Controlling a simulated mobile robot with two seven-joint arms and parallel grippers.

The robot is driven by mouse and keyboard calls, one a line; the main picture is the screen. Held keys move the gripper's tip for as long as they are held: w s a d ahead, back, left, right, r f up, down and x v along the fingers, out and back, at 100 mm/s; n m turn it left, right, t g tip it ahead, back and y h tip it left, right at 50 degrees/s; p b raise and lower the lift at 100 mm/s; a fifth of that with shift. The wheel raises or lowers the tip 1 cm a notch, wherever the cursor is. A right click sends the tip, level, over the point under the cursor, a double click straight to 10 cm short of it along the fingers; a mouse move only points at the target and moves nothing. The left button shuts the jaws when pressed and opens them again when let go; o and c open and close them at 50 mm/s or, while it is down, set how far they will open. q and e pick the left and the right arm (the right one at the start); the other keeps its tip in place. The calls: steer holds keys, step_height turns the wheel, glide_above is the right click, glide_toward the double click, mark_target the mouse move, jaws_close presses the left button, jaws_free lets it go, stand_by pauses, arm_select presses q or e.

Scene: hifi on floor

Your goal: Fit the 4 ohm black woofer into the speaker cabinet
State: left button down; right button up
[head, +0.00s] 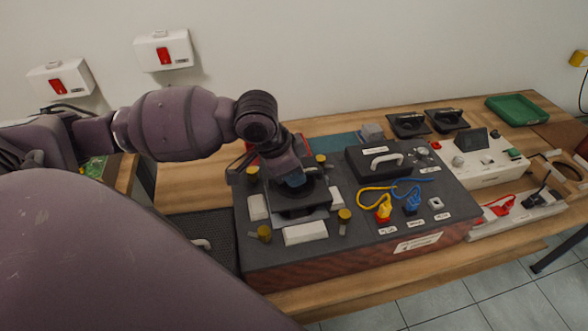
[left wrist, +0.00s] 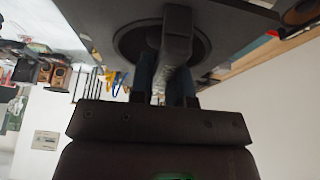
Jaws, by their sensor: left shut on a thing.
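The speaker cabinet (head: 345,255) is a wide dark-topped box with a reddish wood front, lying on the bench. My left gripper (head: 294,181) points down over the left part of its top. It is shut on a black woofer (head: 299,200), which sits at or just above a square recess ringed by white blocks and yellow knobs. In the left wrist view, the gripper (left wrist: 167,88) holds a dark bar in front of the woofer's round cone (left wrist: 130,42). I cannot tell whether the woofer is seated; the gripper partly hides it. My right gripper is not in view.
Two black units (head: 408,125) lie on the bench behind the cabinet, beside a grey block (head: 371,132). A black handled panel (head: 383,166) and yellow and blue cables (head: 374,196) occupy the cabinet's right part. A white device (head: 487,165) and green tray (head: 515,110) stand farther right.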

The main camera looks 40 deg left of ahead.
arm_select(q)
steer(key=shift+f, duration=0.65)
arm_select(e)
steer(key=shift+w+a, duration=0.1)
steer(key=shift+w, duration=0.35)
arm_select(q)
steer(key=shift+f, duration=0.35)
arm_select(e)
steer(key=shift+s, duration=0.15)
arm_select(q)
steer(key=shift+f+b, duration=0.3)
steer(key=shift+f, duration=0.2)
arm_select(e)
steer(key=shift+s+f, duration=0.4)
arm_select(q)
steer(key=shift+f, duration=0.2)
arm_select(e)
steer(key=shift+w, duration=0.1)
arm_select(q)
steer(key=shift+f, duration=0.4)
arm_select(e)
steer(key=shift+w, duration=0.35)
arm_select(q)
steer(key=shift+f, duration=0.3)
steer(key=shift+f, duration=0.15)
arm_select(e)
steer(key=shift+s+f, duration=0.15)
